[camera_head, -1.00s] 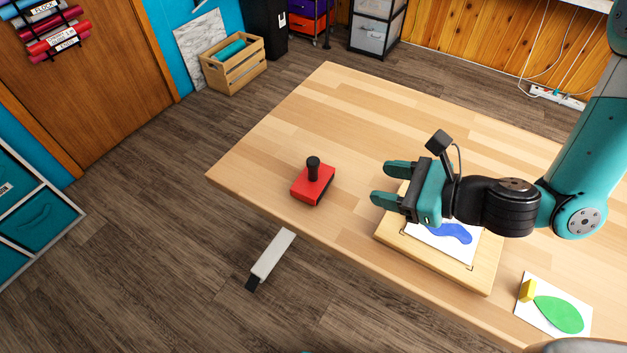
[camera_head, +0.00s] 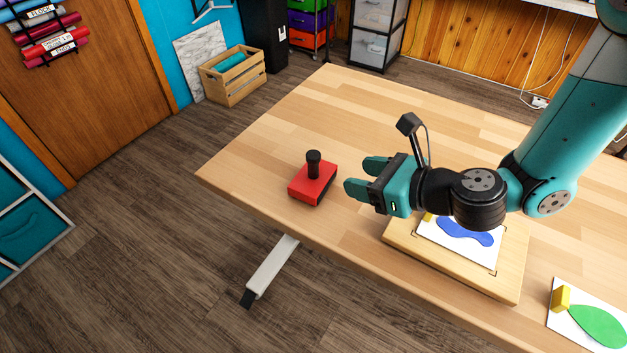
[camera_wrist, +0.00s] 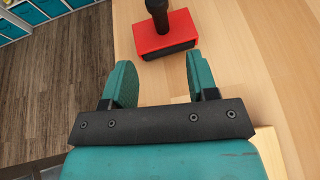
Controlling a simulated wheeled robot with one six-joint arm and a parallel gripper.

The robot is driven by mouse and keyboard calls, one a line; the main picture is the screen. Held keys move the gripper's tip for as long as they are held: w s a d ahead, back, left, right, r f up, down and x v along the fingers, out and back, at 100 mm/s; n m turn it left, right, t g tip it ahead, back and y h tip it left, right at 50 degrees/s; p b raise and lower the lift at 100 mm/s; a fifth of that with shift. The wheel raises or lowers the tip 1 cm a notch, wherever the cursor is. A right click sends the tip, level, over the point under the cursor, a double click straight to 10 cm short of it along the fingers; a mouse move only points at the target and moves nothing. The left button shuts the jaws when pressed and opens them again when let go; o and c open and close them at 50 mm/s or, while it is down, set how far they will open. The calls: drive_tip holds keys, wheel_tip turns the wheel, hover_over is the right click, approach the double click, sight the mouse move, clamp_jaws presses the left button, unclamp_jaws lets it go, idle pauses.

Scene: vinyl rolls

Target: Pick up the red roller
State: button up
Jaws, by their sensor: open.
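The red roller (camera_head: 312,186) is a red block with an upright black knob handle. It sits on the wooden table (camera_head: 300,110) near its left front edge. My gripper (camera_head: 361,176) is open and empty, just to the right of the roller, with its fingers pointing toward it. In the wrist view the red roller (camera_wrist: 166,36) lies ahead of the fingertips, a little right of the middle, and the top of its handle is cut off. My gripper (camera_wrist: 158,75) shows two teal fingers spread apart there. A gap remains between the fingertips and the roller.
A wooden board (camera_head: 400,243) holding a sheet with a blue shape (camera_head: 463,230) lies below my arm. A white card with a green oval (camera_head: 599,326) and a yellow block (camera_head: 560,297) lies at the lower right. The table behind the roller is clear.

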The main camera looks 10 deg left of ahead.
sight(318, 169)
drive_tip(key=p+x, duration=0.2)
drive_tip(key=x, duration=0.8)
drive_tip(key=shift+a+f, duration=0.1)
drive_tip(key=shift+f, duration=0.15)
clamp_jaws()
